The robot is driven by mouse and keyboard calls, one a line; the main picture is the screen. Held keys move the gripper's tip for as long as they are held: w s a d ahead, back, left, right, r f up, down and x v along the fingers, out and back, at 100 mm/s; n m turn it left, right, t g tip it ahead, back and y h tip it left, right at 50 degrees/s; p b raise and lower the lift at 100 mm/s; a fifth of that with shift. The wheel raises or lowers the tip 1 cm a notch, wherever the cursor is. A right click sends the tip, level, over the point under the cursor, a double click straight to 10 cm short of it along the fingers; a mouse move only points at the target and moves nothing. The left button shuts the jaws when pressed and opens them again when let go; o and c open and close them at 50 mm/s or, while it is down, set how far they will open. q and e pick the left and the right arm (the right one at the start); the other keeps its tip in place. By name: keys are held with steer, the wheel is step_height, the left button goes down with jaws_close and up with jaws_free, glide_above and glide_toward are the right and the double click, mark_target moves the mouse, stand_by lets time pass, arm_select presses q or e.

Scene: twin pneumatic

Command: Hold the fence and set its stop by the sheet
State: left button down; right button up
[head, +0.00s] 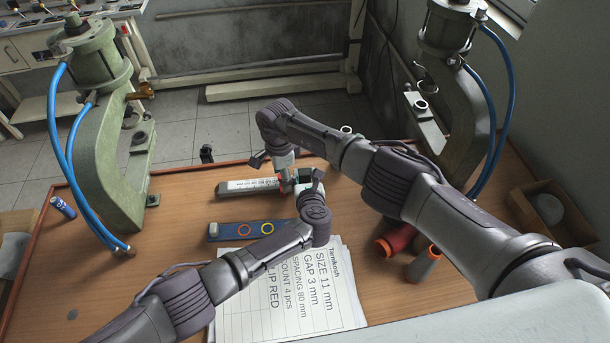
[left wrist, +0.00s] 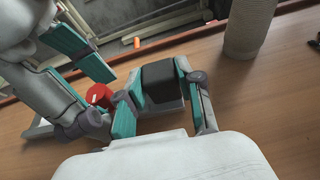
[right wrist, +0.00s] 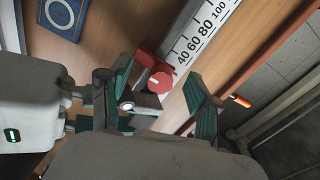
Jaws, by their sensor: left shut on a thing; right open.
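The fence (head: 250,186) is a pale bar with a printed scale, lying on the wooden table. The left wrist view also shows the stop (left wrist: 98,95). My left gripper (left wrist: 160,95) is shut on the black block (left wrist: 162,82) at the fence's end. My right gripper (right wrist: 160,95) is open, its fingers apart on either side near the stop. The printed sheet (head: 290,290) reads SPACING 80 mm, SIZE 11 mm, GAP 3 mm.
A blue plate with coloured rings (head: 245,230) lies between fence and sheet. Green presses with blue hoses stand left (head: 105,140) and right (head: 455,110). Red and orange-tipped cylinders (head: 397,240) lie right of the sheet. A small blue can (head: 62,207) is at far left.

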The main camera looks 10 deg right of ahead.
steer(key=shift+r, duration=3)
step_height(320, 180, up, 12)
steer(key=shift+f, duration=0.2)
steer(key=shift+c, duration=1.1)
step_height(320, 180, down, 4)
steer(key=shift+s+a+r, duration=0.1)
steer(key=shift+r, duration=0.05)
steer(key=shift+c, duration=0.2)
step_height(320, 180, down, 12)
steer(key=shift+f, duration=0.15)
